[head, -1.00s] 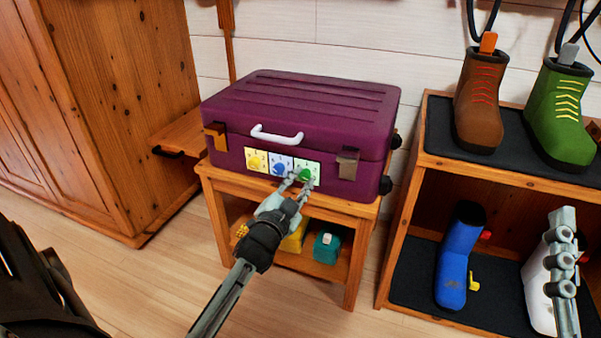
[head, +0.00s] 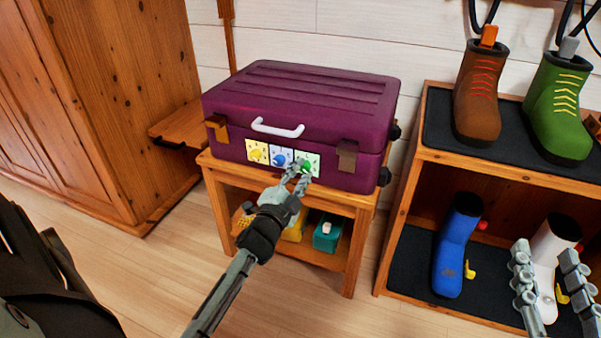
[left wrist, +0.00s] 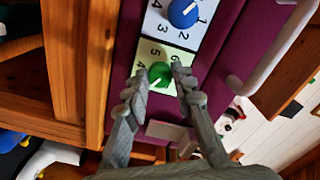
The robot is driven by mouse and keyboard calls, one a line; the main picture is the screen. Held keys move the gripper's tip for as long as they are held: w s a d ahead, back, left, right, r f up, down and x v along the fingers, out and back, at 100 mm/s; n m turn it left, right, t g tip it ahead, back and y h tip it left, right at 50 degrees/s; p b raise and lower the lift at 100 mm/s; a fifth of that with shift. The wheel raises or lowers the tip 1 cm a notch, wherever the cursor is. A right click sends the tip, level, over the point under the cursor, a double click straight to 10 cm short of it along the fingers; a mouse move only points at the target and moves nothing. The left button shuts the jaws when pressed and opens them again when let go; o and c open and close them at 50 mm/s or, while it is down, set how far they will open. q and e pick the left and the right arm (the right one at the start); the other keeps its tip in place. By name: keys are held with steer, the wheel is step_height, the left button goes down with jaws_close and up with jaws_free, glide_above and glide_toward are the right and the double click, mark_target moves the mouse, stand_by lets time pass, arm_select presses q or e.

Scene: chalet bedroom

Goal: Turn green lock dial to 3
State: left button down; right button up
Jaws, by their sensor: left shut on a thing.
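The green dial (left wrist: 160,74) sits on a pale green panel on the front of the purple suitcase (head: 300,104). Numbers 4, 5 and 6 show around it in the left wrist view; its other numbers are hidden. My left gripper (left wrist: 159,74) is shut on the green dial, one finger on each side. In the head view, my left gripper (head: 303,170) partly covers the dial. My right gripper (head: 545,250) is open and empty before the shoe rack, its fingers apart, far from the suitcase.
Blue (head: 281,159) and yellow (head: 256,154) dials sit left of the green one. The white handle (head: 277,128) is above them. The suitcase rests on a wooden stand (head: 333,199). A shoe rack (head: 510,168) with boots stands at right. Open floor lies in front.

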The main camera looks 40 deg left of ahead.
arm_select(q)
steer(key=c, duration=1.3)
jaws_free()
steer(key=shift+o, duration=0.2)
steer(key=v, duration=1.2)
